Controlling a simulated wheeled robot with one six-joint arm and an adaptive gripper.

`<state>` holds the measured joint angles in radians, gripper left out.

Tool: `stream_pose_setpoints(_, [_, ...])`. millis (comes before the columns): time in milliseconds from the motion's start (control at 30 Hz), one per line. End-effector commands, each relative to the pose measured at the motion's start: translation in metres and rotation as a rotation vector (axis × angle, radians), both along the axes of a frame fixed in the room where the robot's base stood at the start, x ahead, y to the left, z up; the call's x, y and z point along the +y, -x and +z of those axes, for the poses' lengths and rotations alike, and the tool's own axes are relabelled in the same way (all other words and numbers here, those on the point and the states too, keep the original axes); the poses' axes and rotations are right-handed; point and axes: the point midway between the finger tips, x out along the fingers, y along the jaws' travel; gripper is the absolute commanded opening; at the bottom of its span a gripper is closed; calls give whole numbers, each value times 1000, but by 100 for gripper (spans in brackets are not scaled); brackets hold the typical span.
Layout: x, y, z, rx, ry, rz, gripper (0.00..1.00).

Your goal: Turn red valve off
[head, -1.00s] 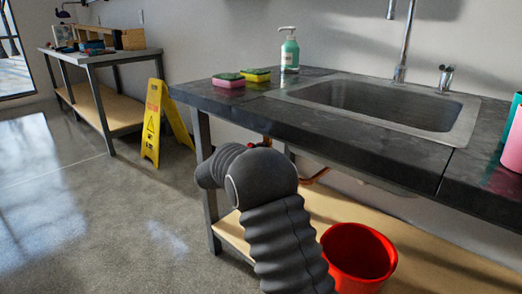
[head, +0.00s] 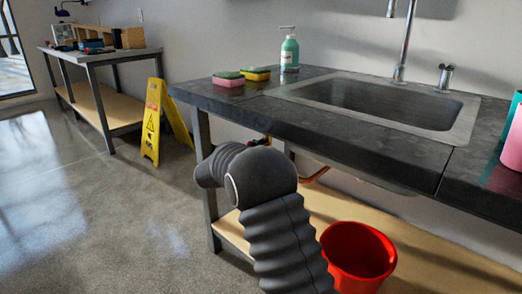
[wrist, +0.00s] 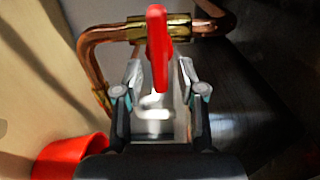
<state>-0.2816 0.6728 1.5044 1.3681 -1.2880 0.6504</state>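The red valve handle (wrist: 157,48) shows in the wrist view as a narrow upright lever in front of a brass fitting (wrist: 178,27) on a copper pipe (wrist: 95,62). My gripper (wrist: 160,72) is open, with one finger to each side of the handle's lower part. Gaps show between the handle and both fingers, and I cannot tell how deep the handle sits between them. In the head view my arm reaches under the sink counter and hides the gripper; a small red bit (head: 264,141) shows just above the arm.
The dark sink counter (head: 330,128) overhangs the arm closely. A red bucket (head: 358,255) stands on the lower wooden shelf (head: 425,262), and shows at the wrist view's lower left (wrist: 65,158). A counter leg (head: 203,135) is left of the arm. Open floor (head: 90,220) lies left.

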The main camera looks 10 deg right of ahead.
Motion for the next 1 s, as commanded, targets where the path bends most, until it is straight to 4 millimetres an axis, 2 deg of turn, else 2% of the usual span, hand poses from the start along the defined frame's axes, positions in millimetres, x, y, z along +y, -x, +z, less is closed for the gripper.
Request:
stream_pose_setpoints(167, [14,8,0,0,0,4,40])
stream_pose_setpoints(600, [79,57,0,0,0,3,40])
stream_pose_setpoints(800, [94,68,0,0,0,1,40])
stream_pose_setpoints(1000, [97,70,0,0,0,0,40])
